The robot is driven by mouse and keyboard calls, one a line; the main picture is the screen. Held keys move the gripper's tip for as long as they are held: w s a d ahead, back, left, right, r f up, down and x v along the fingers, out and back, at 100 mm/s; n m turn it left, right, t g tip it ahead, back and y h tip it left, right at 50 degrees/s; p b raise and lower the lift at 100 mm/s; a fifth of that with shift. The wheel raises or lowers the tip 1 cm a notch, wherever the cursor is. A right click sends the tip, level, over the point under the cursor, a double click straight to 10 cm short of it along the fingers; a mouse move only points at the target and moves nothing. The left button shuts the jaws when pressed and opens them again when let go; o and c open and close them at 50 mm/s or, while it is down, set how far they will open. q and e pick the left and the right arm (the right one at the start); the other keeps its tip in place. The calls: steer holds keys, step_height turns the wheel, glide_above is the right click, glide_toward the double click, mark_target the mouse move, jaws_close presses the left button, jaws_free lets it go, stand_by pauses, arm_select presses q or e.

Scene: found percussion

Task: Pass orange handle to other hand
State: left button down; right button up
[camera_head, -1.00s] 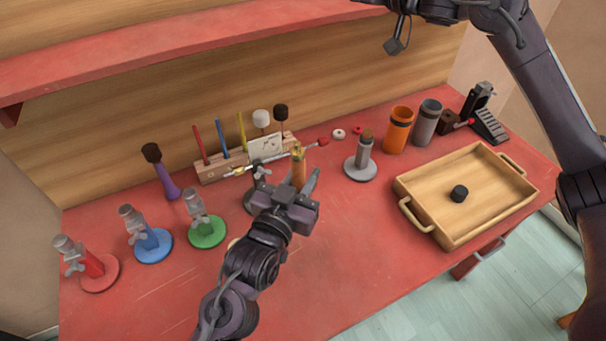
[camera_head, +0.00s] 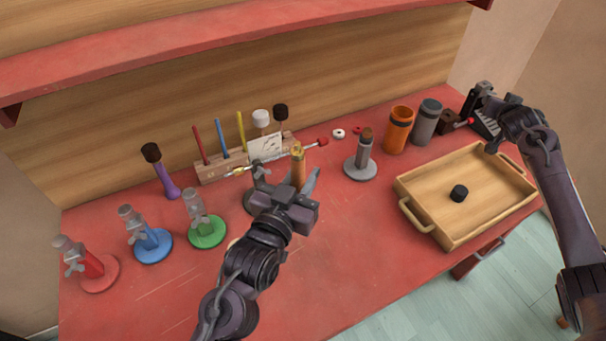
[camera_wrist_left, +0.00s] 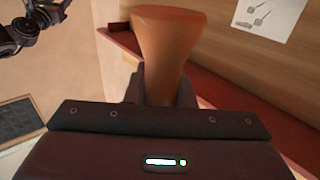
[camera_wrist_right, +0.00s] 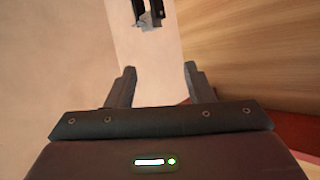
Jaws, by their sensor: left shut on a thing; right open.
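The orange handle (camera_head: 298,168) stands roughly upright between the fingers of my left gripper (camera_head: 306,186), which is shut on it above the middle of the red table. My right gripper (camera_head: 492,145) is over the right end of the table, by the tray's far corner. In the right wrist view its fingers (camera_wrist_right: 160,85) are apart with nothing between them.
A wooden tray (camera_head: 432,228) with a black puck (camera_head: 459,193) lies at the right. A mallet rack (camera_head: 212,171) stands at the back. Red, blue and green (camera_head: 207,232) stands are at the left.

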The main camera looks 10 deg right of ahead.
steer(key=s+d+f+m+g+h, duration=0.1)
steer(key=s+d+f+g+h, duration=0.15)
steer(key=s+d+f, duration=0.55)
steer(key=s+d+f+m+g+h, duration=0.2)
steer(key=s+d+f+g, duration=0.3)
steer(key=s+d, duration=0.5)
steer(key=s+f+n+g, duration=0.1)
steer(key=s+f+g, duration=0.1)
steer(key=s+f, duration=0.85)
steer(key=s+a+f+n+y, duration=0.3)
steer(key=s+a+f, duration=0.3)
steer(key=a+f, duration=0.55)
steer(key=s+a+f+n+y, duration=0.25)
steer(key=s+a+f, duration=0.45)
steer(key=a+f, duration=0.5)
steer(key=s+a+f+n+y, duration=0.1)
steer(key=s+a+f, duration=0.3)
steer(key=a, duration=0.6)
steer(key=s+a+f+n+g+y, duration=0.1)
steer(key=s+a+f+n+y, duration=0.1)
steer(key=s+a+f, duration=0.2)
steer(key=s+a+f+n+g+y, duration=0.1)
steer(key=s+a+f+n+y, duration=0.1)
steer(key=s+a, duration=0.7)
steer(key=a+f, duration=0.1)
steer(key=a, duration=0.7)
steer(key=shift+a+f, duration=0.25)
steer(key=shift+f, duration=0.15)
steer(key=shift+s+n, duration=0.1)
steer(key=shift+n, duration=0.15)
